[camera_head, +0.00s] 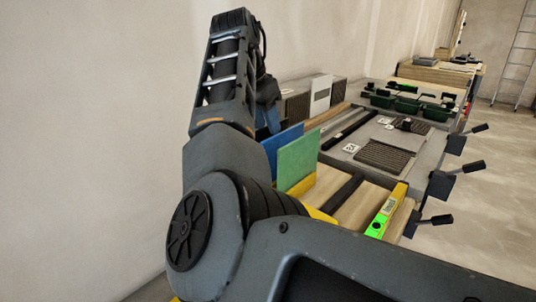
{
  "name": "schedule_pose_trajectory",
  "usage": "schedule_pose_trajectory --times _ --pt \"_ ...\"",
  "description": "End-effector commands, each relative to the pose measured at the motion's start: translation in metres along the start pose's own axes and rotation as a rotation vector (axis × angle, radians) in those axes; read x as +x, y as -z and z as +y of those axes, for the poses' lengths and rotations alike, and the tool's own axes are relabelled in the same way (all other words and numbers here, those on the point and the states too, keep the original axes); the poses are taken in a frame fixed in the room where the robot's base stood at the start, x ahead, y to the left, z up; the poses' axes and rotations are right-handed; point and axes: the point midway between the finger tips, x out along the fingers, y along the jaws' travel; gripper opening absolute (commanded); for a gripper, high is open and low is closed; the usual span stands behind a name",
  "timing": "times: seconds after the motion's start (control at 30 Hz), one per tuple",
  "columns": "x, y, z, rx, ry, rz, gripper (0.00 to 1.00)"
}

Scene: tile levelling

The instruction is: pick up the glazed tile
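A green tile (298,161) with a smooth face stands upright near the left side of the workbench. A blue tile (283,143) stands upright just behind it, partly covered by the green one. Either could be the glazed tile; the picture does not settle which. A yellow holder (302,186) shows at the foot of the green tile. My arm rises in the left foreground and covers part of the bench. My gripper's fingers do not show, so I cannot see its distance from the tiles.
A bright green-yellow level (381,217) lies at the bench's near right. A ribbed dark panel (384,156) lies farther back, with green bins (407,107) beyond. Clamps with black handles (467,167) stick out from the right edge. A ladder (516,50) stands far right. The right floor is mostly clear.

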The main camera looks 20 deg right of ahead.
Motion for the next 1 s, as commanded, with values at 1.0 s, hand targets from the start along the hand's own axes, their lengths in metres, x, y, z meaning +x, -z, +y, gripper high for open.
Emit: schedule_pose_trajectory --times 1.0 --pt "0.0043 -0.0017 0.0001 0.000 0.000 0.000 0.19"
